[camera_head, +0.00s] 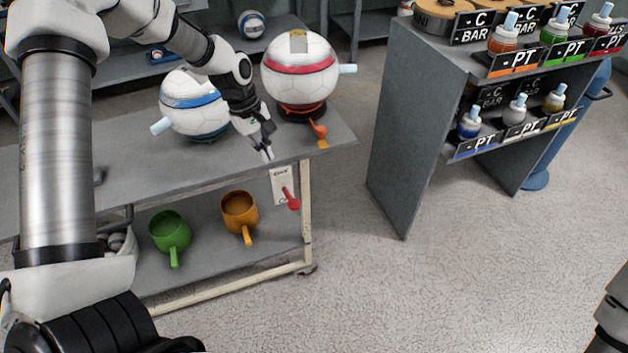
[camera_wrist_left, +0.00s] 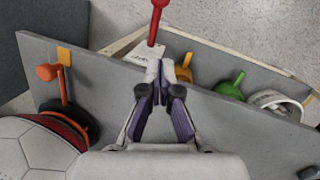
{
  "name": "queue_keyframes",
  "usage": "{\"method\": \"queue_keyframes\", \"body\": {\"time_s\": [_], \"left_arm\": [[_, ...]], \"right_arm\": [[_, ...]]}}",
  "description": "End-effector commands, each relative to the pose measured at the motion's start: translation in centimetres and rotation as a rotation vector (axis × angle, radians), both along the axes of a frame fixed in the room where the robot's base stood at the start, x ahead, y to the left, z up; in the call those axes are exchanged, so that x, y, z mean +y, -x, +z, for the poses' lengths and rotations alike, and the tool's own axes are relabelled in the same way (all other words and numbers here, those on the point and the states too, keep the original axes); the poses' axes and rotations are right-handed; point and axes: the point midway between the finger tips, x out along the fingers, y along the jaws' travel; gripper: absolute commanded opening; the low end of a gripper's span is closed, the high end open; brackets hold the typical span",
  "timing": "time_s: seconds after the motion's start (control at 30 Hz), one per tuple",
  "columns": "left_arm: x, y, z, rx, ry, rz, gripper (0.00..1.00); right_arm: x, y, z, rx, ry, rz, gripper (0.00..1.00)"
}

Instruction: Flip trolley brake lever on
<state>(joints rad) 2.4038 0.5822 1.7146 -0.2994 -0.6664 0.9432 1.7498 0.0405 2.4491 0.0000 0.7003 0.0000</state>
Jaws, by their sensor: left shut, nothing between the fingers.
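The trolley (camera_head: 135,178) is a grey two-shelf cart with a pale frame. A red lever (camera_head: 290,199) is on a white label plate (camera_head: 281,186) at the trolley's right end, below the top shelf's edge. In the left wrist view the red lever (camera_wrist_left: 157,20) stands at the top, just beyond the fingertips. My left gripper (camera_head: 267,152) is shut and empty, pointing down over the top shelf's front edge, above and left of the lever. It also shows in the left wrist view (camera_wrist_left: 160,75), apart from the lever. My right gripper is out of view.
Two ball-shaped presses, one with a blue band (camera_head: 190,115) and one with a red band (camera_head: 300,62), stand on the top shelf. An orange lever (camera_head: 318,130) is beside the red one. Green (camera_head: 170,235) and orange (camera_head: 240,214) cups sit below. A display stand (camera_head: 405,130) is right.

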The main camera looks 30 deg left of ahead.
Motion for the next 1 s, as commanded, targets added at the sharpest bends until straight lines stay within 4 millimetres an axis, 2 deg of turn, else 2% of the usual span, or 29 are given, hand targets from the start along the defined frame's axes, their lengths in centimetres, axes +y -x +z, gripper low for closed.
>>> {"method": "queue_keyframes", "body": {"time_s": [0.03, 0.13, 0.47, 0.63, 1.0], "left_arm": [[0.1, -0.3, 0.8, -0.021, 0.008, 0.005, 0.00], [0.0, -0.6, 1.5, -0.036, 0.008, 0.004, 0.00], [-0.1, -0.6, 1.1, -0.034, 0.007, 0.002, 0.00], [-0.6, -0.7, -1.2, -0.031, 0.007, 0.003, 0.00], [-2.7, -1.2, -9.0, -0.031, 0.005, 0.000, 0.00]], "right_arm": [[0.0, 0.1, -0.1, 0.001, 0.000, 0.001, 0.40], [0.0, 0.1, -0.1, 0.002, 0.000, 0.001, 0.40], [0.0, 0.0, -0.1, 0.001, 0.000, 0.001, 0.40], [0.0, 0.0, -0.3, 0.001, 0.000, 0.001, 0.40], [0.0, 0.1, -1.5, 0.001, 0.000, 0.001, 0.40]]}}
